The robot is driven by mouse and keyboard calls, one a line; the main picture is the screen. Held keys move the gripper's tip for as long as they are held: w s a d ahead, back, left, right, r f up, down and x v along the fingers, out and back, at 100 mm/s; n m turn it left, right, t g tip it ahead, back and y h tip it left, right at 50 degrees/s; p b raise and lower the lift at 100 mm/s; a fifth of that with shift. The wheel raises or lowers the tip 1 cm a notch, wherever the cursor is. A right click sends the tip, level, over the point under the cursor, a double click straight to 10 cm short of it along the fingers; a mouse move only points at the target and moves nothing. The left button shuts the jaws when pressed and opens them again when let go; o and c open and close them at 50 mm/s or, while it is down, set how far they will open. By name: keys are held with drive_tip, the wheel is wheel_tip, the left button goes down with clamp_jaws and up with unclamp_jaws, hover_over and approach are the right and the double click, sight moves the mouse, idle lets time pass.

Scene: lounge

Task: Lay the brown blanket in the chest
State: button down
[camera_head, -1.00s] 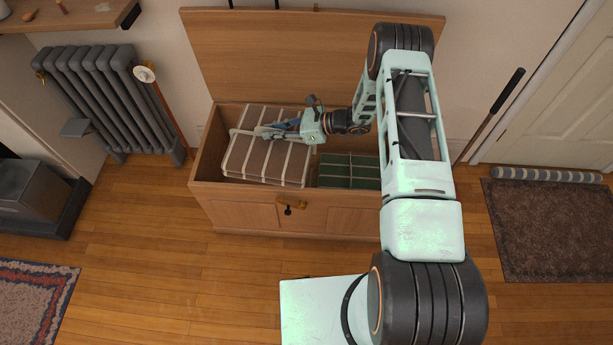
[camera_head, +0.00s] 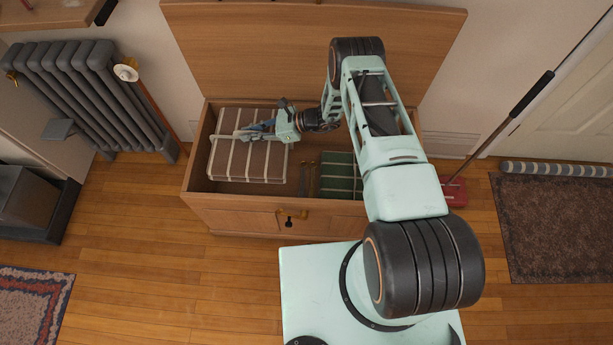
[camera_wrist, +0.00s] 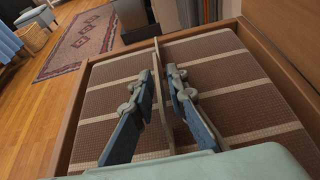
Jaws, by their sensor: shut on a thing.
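The brown blanket (camera_head: 250,165), folded with pale stripes, is inside the left part of the open wooden chest (camera_head: 232,214). It lies nearly level within the walls; I cannot tell whether it rests on the chest floor. My gripper (camera_head: 250,133) reaches in over the blanket's far half from the right. In the wrist view my gripper (camera_wrist: 163,88) has its two blue fingers closed on a raised ridge along the middle of the brown blanket (camera_wrist: 228,97). The blanket's underside is hidden.
A green striped blanket (camera_head: 339,172) lies in the chest's right part, with small dark items in the gap between. The raised lid (camera_head: 300,50) stands behind. A radiator (camera_head: 95,95) is at left.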

wheel_tip(320, 180, down, 26)
drive_tip(key=b, duration=1.9)
drive_tip(key=shift+a, duration=0.1)
drive_tip(key=c, duration=2.2)
unclamp_jaws()
drive_tip(key=shift+s+f, duration=0.1)
drive_tip(key=o, duration=0.3)
drive_tip(key=p+v, duration=0.3)
drive_tip(key=v, duration=0.9)
